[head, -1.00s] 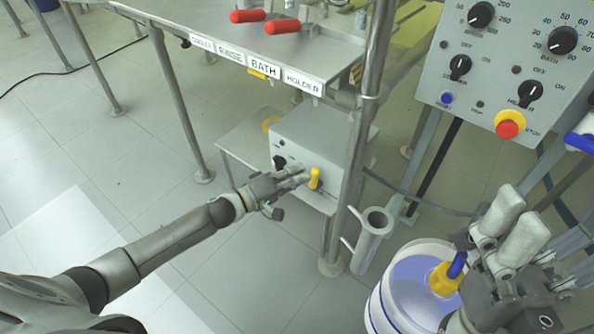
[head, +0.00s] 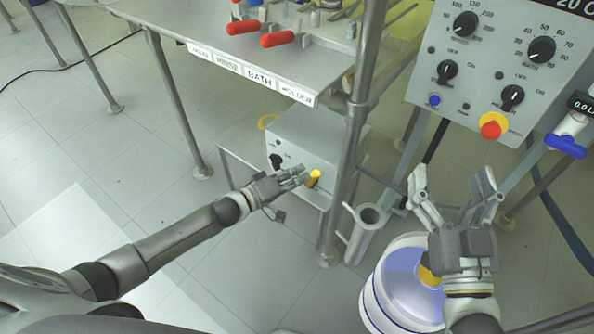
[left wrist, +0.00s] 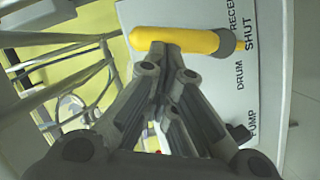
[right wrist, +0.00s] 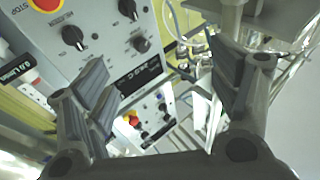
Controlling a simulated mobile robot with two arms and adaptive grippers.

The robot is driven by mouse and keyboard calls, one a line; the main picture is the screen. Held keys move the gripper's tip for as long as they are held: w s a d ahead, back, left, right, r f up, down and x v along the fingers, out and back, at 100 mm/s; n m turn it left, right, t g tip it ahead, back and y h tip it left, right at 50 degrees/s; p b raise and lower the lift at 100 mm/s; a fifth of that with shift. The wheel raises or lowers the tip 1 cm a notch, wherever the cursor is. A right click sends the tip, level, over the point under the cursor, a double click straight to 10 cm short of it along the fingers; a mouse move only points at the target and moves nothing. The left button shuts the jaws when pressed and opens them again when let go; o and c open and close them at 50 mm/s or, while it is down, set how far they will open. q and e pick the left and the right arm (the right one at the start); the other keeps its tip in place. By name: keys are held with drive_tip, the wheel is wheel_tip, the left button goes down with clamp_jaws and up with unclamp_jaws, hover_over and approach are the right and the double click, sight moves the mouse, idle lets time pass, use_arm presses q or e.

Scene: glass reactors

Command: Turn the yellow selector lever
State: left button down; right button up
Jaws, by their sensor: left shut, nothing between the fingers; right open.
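The yellow selector lever (head: 314,178) is on the front of a grey box (head: 318,146) on a low shelf under the bench. In the left wrist view the lever (left wrist: 176,40) lies across the panel, its grey hub at the right by the word SHUT; DRUM, PUMP and a cut-off RECE label are near. My left gripper (head: 303,176) is shut and empty, its fingertips (left wrist: 165,72) right beside the lever; whether they touch it I cannot tell. My right gripper (head: 455,182) is open and empty, raised above the white bucket; its fingers (right wrist: 165,85) are spread in the right wrist view.
A steel post (head: 350,150) stands just right of the box, with a metal tube (head: 366,222) beside it. A white bucket (head: 385,303) stands below my right gripper. A control panel (head: 490,70) with knobs and a red stop button is at the right. Red-handled clamps (head: 278,39) lie above.

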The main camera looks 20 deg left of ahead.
sight(313, 178)
wheel_tip(313, 178, down, 11)
drive_tip(key=s+d+g+h+p, duration=0.2)
drive_tip(key=g, duration=0.5)
use_arm(q)
drive_tip(key=shift+s+d+m+y+p, duration=0.25)
drive_tip(key=shift+d+m+p, duration=0.3)
drive_tip(key=shift+d+p, duration=0.15)
drive_tip(key=shift+s+d+m+y+p, duration=0.2)
drive_tip(key=shift+d+m+p, duration=0.35)
drive_tip(key=shift+p, duration=0.2)
use_arm(e)
drive_tip(key=s+d+f+g+h, duration=0.2)
drive_tip(key=s+d+f+g, duration=0.2)
drive_tip(key=s+f+g, duration=0.3)
drive_tip(key=shift+s+f+m, duration=0.3)
drive_tip(key=shift+s+f, duration=0.45)
drive_tip(key=shift+s, duration=0.6)
